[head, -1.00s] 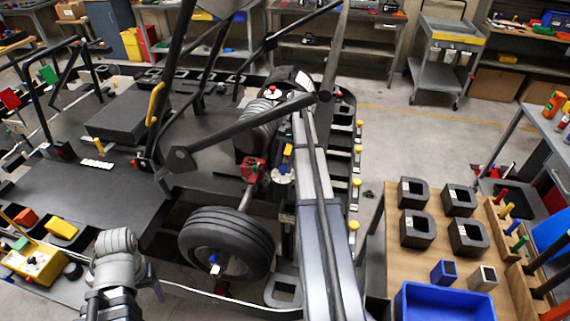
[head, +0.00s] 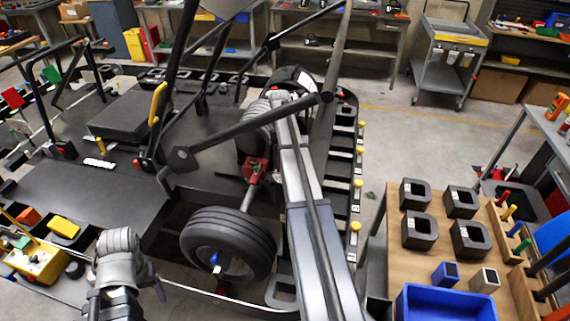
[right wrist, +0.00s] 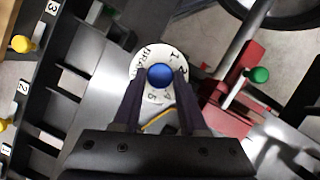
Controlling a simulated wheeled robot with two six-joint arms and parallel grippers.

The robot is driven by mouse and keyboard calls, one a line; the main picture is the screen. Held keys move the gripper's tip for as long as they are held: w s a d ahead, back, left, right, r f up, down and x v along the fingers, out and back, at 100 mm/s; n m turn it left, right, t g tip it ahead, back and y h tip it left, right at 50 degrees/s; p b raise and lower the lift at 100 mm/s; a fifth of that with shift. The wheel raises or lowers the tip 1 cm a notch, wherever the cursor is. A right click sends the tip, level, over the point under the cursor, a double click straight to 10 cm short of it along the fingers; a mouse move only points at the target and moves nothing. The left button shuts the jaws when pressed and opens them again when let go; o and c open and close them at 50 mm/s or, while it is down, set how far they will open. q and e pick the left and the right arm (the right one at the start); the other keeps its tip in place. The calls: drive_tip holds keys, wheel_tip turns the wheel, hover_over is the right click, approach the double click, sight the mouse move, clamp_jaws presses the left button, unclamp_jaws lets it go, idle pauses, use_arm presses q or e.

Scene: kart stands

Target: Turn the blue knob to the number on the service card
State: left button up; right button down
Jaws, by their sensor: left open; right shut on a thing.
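In the right wrist view a round blue knob (right wrist: 160,76) sits at the centre of a white dial (right wrist: 142,66) with black marks around its rim. A 1 and a 2 show at the upper right; other marks are small or partly covered. My right gripper (right wrist: 160,80) is shut on the knob, one dark finger on each side. In the head view my right arm hides the dial and knob. My left gripper (head: 152,284) is at the lower left, open, away from the knob; its fingertips are hard to make out. I cannot make out a service card.
A red block (right wrist: 238,85) with a green knob (right wrist: 260,75) is right of the dial. A black numbered rack with yellow knobs (right wrist: 23,44) is on the left. The kart's tyre (head: 228,245) and dark bars surround my arms. A wooden bench (head: 450,265) stands at the right.

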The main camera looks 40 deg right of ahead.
drive_tip(key=shift+n, duration=0.3)
idle(0.4)
drive_tip(key=shift+c, duration=2.2)
unclamp_jaws()
drive_tip(key=p+v, duration=0.7)
drive_tip(key=shift+w+r, duration=0.2)
drive_tip(key=shift+r, duration=0.15)
drive_tip(key=shift+s+f, duration=0.1)
